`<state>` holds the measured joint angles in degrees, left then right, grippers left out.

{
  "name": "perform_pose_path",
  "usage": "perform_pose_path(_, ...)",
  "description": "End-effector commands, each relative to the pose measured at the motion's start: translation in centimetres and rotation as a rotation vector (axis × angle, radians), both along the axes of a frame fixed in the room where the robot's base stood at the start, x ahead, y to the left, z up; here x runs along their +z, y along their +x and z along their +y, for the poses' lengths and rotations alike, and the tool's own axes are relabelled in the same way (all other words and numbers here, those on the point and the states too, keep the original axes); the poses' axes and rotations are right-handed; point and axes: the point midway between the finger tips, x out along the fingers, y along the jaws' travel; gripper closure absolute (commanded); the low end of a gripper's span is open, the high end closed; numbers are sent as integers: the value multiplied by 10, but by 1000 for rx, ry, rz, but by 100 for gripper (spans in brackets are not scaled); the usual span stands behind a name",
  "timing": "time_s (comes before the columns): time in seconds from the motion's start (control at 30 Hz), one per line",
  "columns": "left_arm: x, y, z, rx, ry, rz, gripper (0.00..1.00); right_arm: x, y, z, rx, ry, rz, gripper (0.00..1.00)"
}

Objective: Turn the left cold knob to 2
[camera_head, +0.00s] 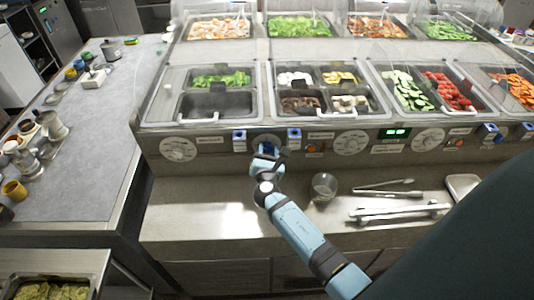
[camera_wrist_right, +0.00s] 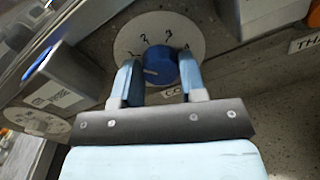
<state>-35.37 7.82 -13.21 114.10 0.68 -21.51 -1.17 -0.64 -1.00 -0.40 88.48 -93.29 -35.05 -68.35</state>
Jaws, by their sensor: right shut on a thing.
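The left cold knob (camera_wrist_right: 160,62) is a round blue knob on a pale dial plate (camera_wrist_right: 150,27) with printed numbers, of which a 2 and a 3 read above the knob. A short light mark on the knob's face points to the left in the right wrist view. A label beneath the knob is mostly hidden by my gripper. My right gripper (camera_wrist_right: 158,76) has one finger on each side of the knob and is shut on it. In the head view, my right gripper (camera_head: 265,154) reaches the front panel and covers most of the knob. My left gripper is not in view.
The panel also carries white dials (camera_head: 178,148), blue switches and a green display (camera_head: 395,133). Food wells (camera_head: 217,104) lie above it. A clear cup (camera_head: 324,186) and metal tongs (camera_head: 398,211) are on the ledge below, right of my arm. The ledge's left part is clear.

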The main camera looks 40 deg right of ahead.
Motion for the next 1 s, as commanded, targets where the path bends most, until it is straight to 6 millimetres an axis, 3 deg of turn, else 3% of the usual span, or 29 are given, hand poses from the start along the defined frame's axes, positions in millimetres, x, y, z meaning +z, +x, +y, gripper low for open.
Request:
perform_pose_path(0.5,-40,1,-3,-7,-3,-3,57,-2,0,-2,-1,358,-224,85)
perform_pose_path(1.0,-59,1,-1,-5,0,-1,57,0,0,-2,1,548,-339,85)
